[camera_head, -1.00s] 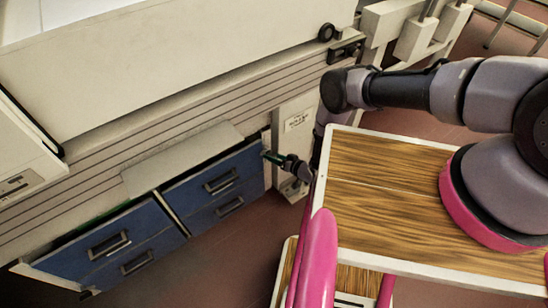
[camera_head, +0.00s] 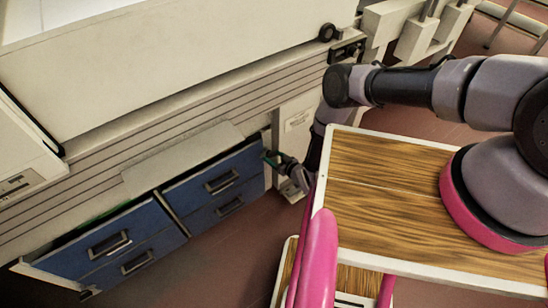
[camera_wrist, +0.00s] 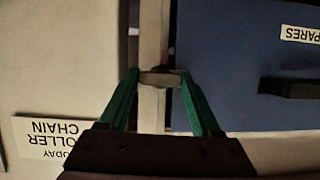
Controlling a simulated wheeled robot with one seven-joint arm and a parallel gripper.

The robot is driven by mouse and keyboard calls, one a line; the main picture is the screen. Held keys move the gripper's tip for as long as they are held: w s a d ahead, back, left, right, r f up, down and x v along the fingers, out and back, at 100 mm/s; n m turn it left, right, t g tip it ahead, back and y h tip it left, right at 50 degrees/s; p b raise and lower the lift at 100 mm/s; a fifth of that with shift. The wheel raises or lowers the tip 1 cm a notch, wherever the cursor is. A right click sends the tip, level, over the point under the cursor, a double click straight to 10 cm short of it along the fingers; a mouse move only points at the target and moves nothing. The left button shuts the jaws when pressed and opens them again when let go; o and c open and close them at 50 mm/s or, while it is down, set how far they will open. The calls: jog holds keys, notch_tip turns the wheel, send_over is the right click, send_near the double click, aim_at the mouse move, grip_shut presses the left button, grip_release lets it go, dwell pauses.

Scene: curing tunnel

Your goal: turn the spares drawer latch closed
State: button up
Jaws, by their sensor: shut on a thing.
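The spares drawer (camera_wrist: 245,60) is a blue front with a white label reading SPARES upside down in the wrist view. In the head view it appears to be the upper right blue drawer (camera_head: 198,188). The latch (camera_wrist: 160,78) is a small pale bar at the drawer's edge, lying crosswise over the strip beside the blue front. My gripper (camera_wrist: 158,80) has green fingers shut on the latch, one at each end. In the head view my gripper (camera_head: 268,156) is at the drawer's upper right corner, and the latch is too small to make out.
A dark handle (camera_wrist: 292,88) sticks out of the drawer front. A pale panel with a ROLLER CHAIN label (camera_wrist: 50,138) stands on the other side. Other blue drawers (camera_head: 105,240) are at the left, one slightly open.

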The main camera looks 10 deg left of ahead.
jog(key=shift+t, duration=0.3)
jog(key=o, duration=1.4)
